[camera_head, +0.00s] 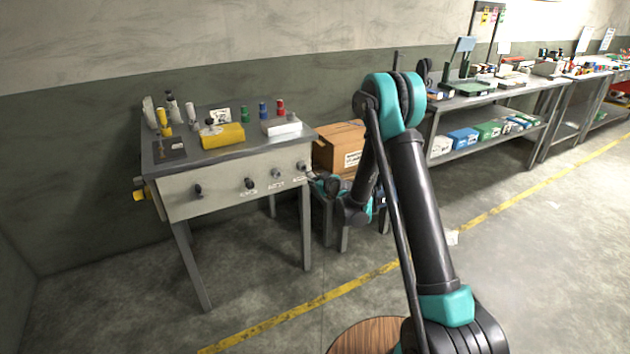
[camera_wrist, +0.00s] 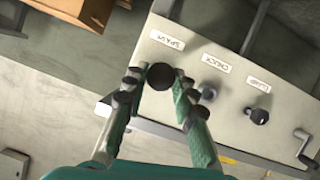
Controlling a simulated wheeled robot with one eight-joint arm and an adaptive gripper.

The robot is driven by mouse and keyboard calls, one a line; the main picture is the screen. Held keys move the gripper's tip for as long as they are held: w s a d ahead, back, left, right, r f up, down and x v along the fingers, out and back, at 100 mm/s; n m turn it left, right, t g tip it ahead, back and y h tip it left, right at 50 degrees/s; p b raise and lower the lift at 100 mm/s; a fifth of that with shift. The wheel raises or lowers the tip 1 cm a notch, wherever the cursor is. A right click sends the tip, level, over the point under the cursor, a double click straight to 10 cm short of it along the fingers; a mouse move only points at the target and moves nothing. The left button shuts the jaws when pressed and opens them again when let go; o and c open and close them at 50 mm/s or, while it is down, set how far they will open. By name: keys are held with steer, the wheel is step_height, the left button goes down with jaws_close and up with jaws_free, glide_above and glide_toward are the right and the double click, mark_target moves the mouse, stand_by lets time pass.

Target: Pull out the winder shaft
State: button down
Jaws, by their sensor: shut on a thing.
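The winder shaft's round black knob (camera_wrist: 161,76) sits between my fingertips in the wrist view, at the end of the panel beside the first white label (camera_wrist: 167,40). The label's text is too small to read surely. My gripper (camera_wrist: 159,82) is shut on the knob, with one finger on each side. The shaft behind the knob is hidden. In the head view my gripper (camera_head: 318,182) is at the right end of the pale front panel (camera_head: 225,189) of the metal bench, and the knob cannot be made out there.
Another black knob (camera_wrist: 209,92), a clamp knob (camera_wrist: 258,116) and a crank (camera_wrist: 304,146) line the panel. A cardboard box (camera_head: 338,143) stands behind my gripper. Bottles and a yellow block (camera_head: 222,135) are on the benchtop.

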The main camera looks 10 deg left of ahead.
steer(key=shift+s+d, duration=0.45)
steer(key=shift+s, duration=0.2)
steer(key=shift+s+d, duration=0.4)
steer(key=shift+s, duration=0.2)
